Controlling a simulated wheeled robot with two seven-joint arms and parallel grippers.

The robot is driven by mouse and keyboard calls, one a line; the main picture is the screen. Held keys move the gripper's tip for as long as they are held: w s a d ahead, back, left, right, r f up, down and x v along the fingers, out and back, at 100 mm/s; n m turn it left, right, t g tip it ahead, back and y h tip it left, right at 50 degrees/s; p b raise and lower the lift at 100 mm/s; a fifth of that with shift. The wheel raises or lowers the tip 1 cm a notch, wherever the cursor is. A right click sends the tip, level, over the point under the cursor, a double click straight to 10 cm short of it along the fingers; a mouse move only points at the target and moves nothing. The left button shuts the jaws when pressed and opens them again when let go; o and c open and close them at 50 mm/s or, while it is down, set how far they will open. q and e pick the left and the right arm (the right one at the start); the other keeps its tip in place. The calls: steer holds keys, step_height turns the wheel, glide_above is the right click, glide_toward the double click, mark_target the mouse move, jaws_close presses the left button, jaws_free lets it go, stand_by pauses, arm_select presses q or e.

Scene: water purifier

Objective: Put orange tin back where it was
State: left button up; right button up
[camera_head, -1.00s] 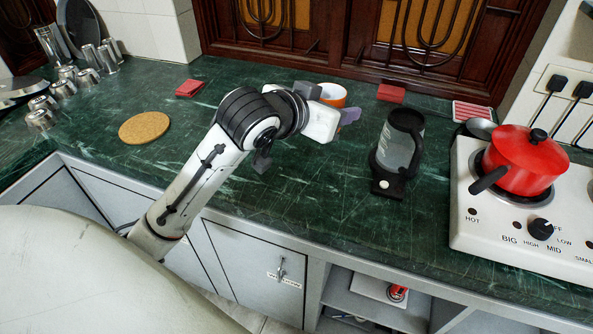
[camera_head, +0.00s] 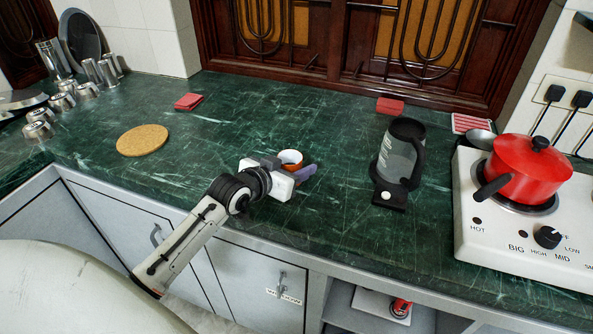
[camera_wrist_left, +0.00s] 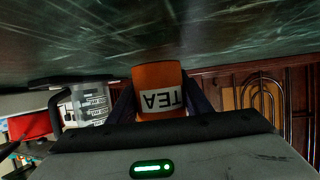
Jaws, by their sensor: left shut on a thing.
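The orange tin (camera_head: 290,157) has a pale rim and shows partly behind my left gripper in the head view. In the left wrist view the orange tin (camera_wrist_left: 157,84) shows a white "TEA" label, upside down in that picture. My left gripper (camera_head: 299,170) is shut on the tin, with a finger on each side of it. The tin is over the green counter, left of the water purifier jug (camera_head: 400,157). I cannot tell whether its base touches the counter. My right gripper is not in view.
A round cork mat (camera_head: 142,140) lies to the left. Red cloths (camera_head: 188,101) lie at the back. A red pot (camera_head: 525,167) sits on the white stove (camera_head: 480,225) at right. Several metal cups stand at far left. The counter between mat and jug is mostly clear.

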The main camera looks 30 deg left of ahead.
arm_select(q)
steer(key=shift+f, duration=0.65)
steer(key=shift+f, duration=0.2)
steer(key=o, duration=1.1)
steer(key=shift+c, duration=0.2)
steer(key=shift+r, duration=0.1)
steer(key=shift+r, duration=0.2)
steer(key=v, duration=1.2)
steer(key=shift+p, duration=0.35)
